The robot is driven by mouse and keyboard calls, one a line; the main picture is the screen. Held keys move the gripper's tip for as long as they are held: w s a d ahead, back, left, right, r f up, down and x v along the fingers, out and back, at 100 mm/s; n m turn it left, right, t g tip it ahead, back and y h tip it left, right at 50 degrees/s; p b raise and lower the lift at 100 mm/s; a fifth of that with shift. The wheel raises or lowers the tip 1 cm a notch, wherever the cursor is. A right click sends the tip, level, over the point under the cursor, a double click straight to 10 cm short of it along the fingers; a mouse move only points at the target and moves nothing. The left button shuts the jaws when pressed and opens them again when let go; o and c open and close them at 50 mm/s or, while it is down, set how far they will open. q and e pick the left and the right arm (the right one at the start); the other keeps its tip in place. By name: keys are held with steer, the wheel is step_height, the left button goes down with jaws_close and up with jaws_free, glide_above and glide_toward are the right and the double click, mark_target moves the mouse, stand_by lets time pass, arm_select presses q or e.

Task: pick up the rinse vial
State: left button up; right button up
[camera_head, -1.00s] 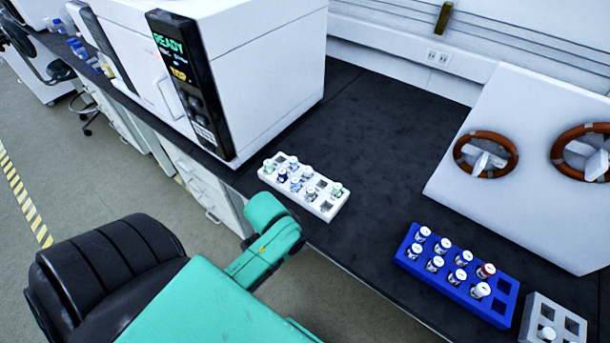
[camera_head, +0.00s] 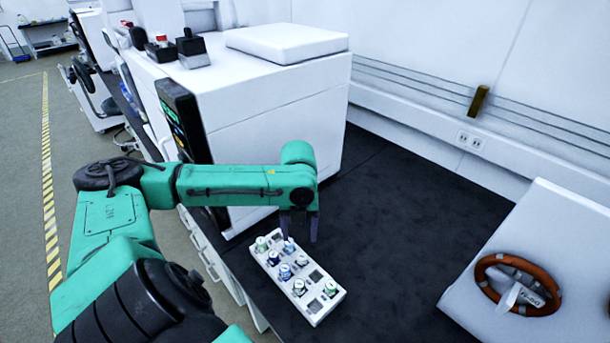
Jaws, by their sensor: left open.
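A white rack (camera_head: 318,316) on the dark bench holds several small capped vials, with some slots empty. The vials include a green-capped one (camera_head: 262,244) at the far left corner and a dark blue-marked one (camera_head: 285,271) near the middle. I cannot tell which vial is the rinse vial; no label is readable. My left gripper (camera_head: 300,232) is open and points down at the far end of the rack. One finger overlaps a vial (camera_head: 289,246) in the picture; I cannot tell whether it touches. Nothing shows between the fingers. My right gripper is not in view.
A large white instrument (camera_head: 280,110) stands behind my left arm. A white sloped housing (camera_head: 560,240) with a brown ring (camera_head: 518,284) is at the right. The dark bench top (camera_head: 395,215) between them is clear.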

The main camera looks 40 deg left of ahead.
arm_select(q)
glide_above(302, 256)
steer(key=f, duration=0.4)
steer(key=shift+s+a, duration=0.15)
steer(key=shift+s, duration=0.1)
steer(key=f, duration=0.5)
steer(key=shift+w+d+f+p, duration=0.2)
steer(key=shift+f+p, duration=0.1)
steer(key=shift+f, duration=0.25)
jaws_close()
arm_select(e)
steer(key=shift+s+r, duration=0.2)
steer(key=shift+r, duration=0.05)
